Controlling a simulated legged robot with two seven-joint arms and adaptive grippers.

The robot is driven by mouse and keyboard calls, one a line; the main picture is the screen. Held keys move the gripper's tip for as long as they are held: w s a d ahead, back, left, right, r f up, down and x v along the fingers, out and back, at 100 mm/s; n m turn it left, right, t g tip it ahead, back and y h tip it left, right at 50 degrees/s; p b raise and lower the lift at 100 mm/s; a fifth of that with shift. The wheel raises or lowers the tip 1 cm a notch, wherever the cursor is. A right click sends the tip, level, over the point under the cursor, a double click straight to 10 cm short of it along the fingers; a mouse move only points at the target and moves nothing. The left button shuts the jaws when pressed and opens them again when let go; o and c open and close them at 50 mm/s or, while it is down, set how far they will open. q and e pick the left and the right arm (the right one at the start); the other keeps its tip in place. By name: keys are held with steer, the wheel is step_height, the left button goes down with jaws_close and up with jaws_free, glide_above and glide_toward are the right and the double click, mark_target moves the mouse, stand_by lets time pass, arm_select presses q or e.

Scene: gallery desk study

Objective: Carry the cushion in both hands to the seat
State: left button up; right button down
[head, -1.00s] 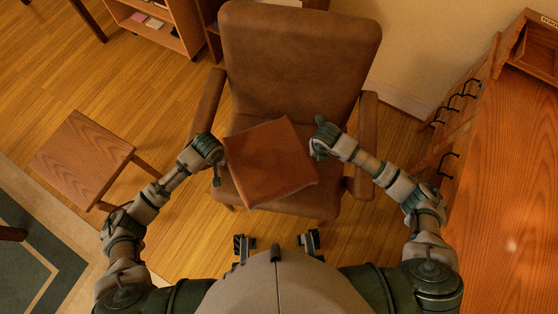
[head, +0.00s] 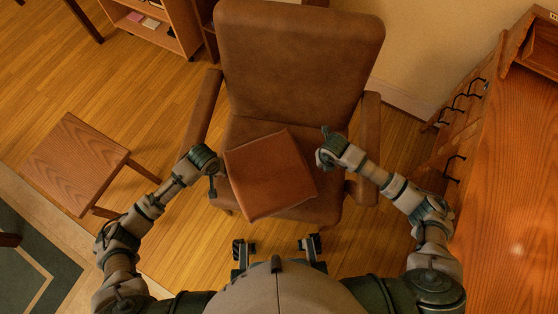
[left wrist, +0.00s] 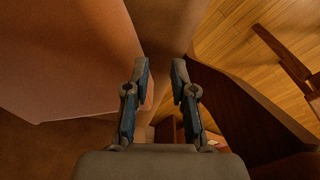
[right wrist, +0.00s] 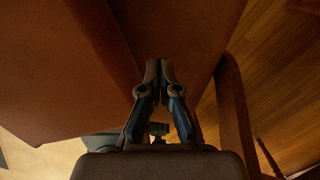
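The brown square cushion (head: 268,176) is over the seat of the brown armchair (head: 252,130), turned at an angle, between my two hands. Whether it rests on the seat cannot be told. My left gripper (head: 213,188) is at the cushion's left side. In the left wrist view its fingers (left wrist: 160,68) are apart with nothing between them, and the cushion (left wrist: 60,50) fills the left. My right gripper (head: 326,135) is by the cushion's right side. In the right wrist view its fingertips (right wrist: 158,70) are nearly together, with the cushion (right wrist: 60,70) to their left.
A wooden stool (head: 75,165) stands at the left. A wooden desk (head: 510,200) with dark handles fills the right side. A shelf unit (head: 160,25) is behind the chair. The chair's arms (head: 202,112) flank the seat. Bare floor lies between stool and chair.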

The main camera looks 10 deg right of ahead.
arm_select(q)
steer(key=shift+d, duration=0.25)
arm_select(e)
steer(key=shift+d+f, duration=0.15)
steer(key=shift+d, duration=0.4)
steer(key=c, duration=1.5)
jaws_free()
arm_select(q)
steer(key=shift+a, duration=0.45)
arm_select(e)
steer(key=shift+a, duration=0.35)
arm_select(q)
steer(key=shift+r, duration=0.15)
arm_select(e)
steer(key=shift+d, duration=0.25)
steer(key=shift+a, duration=0.1)
arm_select(q)
step_height(320, 180, up, 11)
steer(key=s, duration=0.1)
steer(key=shift+r, duration=0.2)
arm_select(e)
steer(key=r, duration=0.8)
steer(key=s+r, duration=0.1)
steer(key=r, duration=0.3)
steer(key=shift+s, duration=0.1)
